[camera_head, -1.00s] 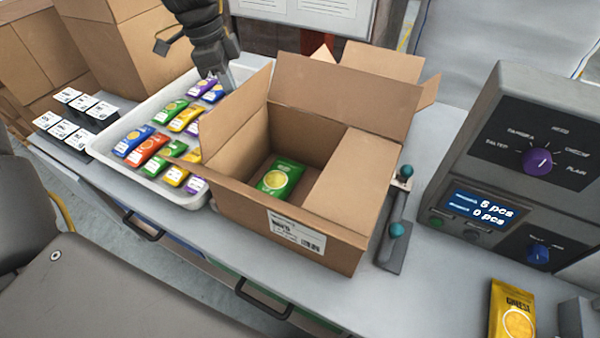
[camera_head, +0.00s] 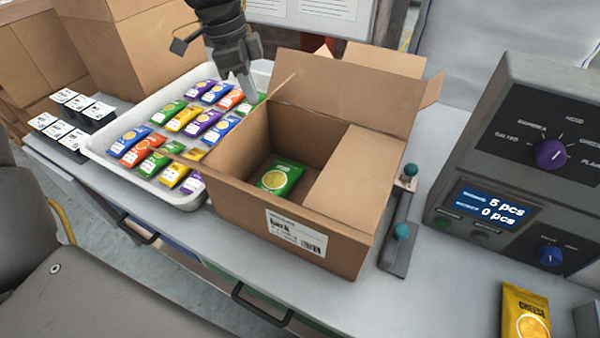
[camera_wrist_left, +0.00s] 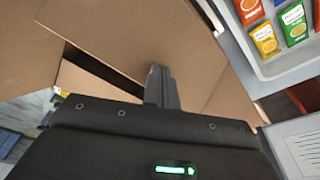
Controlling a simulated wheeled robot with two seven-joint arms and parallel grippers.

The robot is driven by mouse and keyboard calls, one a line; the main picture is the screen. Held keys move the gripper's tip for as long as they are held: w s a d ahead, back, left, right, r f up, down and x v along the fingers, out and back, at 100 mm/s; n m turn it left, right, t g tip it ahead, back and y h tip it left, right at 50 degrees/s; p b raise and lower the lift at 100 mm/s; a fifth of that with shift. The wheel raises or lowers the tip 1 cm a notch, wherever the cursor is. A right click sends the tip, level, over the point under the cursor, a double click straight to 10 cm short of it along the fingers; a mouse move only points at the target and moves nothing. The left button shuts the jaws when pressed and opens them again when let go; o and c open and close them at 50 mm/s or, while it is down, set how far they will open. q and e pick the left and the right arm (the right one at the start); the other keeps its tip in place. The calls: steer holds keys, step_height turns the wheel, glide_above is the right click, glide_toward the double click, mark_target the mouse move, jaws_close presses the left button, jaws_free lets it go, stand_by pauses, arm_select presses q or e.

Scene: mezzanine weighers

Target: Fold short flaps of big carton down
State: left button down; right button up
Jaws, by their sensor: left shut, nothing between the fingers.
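The big carton (camera_head: 300,240) stands open on the bench with a green packet (camera_head: 280,178) inside. Its right short flap (camera_head: 352,185) lies folded inward over the opening. Its left short flap (camera_head: 284,86) is raised and shows nearly edge-on, so its exact angle is hard to tell. The far long flap (camera_head: 345,95) stands up. My left gripper (camera_head: 246,98) is shut and empty, pointing down at the carton's far left corner, by the left flap. In the left wrist view its fingers (camera_wrist_left: 161,86) are in front of brown cardboard; contact cannot be told. My right gripper is out of view.
A white tray (camera_head: 94,150) of colourful packets stands close left of the carton. A grey weigher (camera_head: 490,200) and a yellow packet (camera_head: 525,315) are on the right. A grey bar with teal knobs (camera_head: 398,245) lies beside the carton. Other cartons (camera_head: 140,55) stand behind left.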

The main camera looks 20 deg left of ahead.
arm_select(q)
steer(key=shift+s+d, duration=0.1)
steer(key=shift+f, duration=0.1)
steer(key=shift+d+f+b, duration=0.85)
steer(key=shift+f+b, duration=0.15)
steer(key=shift+d+f+b, duration=0.3)
steer(key=shift+d+f, duration=0.1)
steer(key=shift+d, duration=0.25)
steer(key=shift+s, duration=0.1)
steer(key=f+b, duration=0.1)
steer(key=d+f, duration=0.1)
steer(key=f+b, duration=0.1)
steer(key=shift+d+b, duration=0.25)
steer(key=shift+b, duration=0.1)
